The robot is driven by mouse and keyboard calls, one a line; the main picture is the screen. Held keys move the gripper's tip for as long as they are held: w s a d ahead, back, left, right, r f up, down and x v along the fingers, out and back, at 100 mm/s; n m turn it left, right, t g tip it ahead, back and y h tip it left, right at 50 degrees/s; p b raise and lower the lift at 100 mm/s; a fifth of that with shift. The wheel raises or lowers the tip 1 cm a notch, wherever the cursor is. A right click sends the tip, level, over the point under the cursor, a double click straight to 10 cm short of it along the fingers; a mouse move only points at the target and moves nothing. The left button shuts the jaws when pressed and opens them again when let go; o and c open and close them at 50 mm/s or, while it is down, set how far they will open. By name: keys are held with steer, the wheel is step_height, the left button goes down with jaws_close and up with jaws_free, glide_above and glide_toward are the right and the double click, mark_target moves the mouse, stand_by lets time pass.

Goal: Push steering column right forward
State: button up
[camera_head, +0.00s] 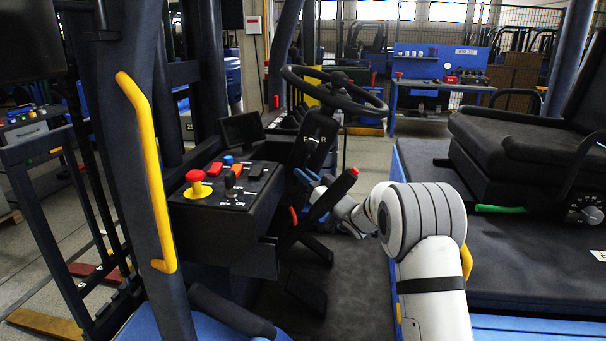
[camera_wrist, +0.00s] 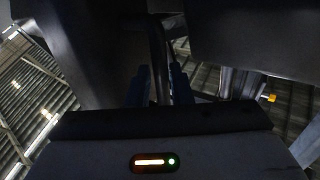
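The steering column (camera_head: 318,138) stands in the middle of the head view, dark, with F, N and R markings. It carries the black steering wheel (camera_head: 335,92) on top. My gripper (camera_head: 308,178) is low beside the column, its blue fingers pointing left, partly hidden by a red-tipped lever. In the wrist view my gripper (camera_wrist: 160,85) shows two blue fingers standing apart. A dark bar (camera_wrist: 157,45) lies in line with the gap between them. Whether the fingers touch the column cannot be told.
A console (camera_head: 225,195) with a red emergency button (camera_head: 195,183) and small levers stands left of the column. The red-tipped lever (camera_head: 335,193) rises close to my gripper. The black seat (camera_head: 520,145) is on the right. A yellow handrail (camera_head: 148,170) is at the left front.

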steer(key=v, duration=0.6)
steer(key=shift+b, duration=0.4)
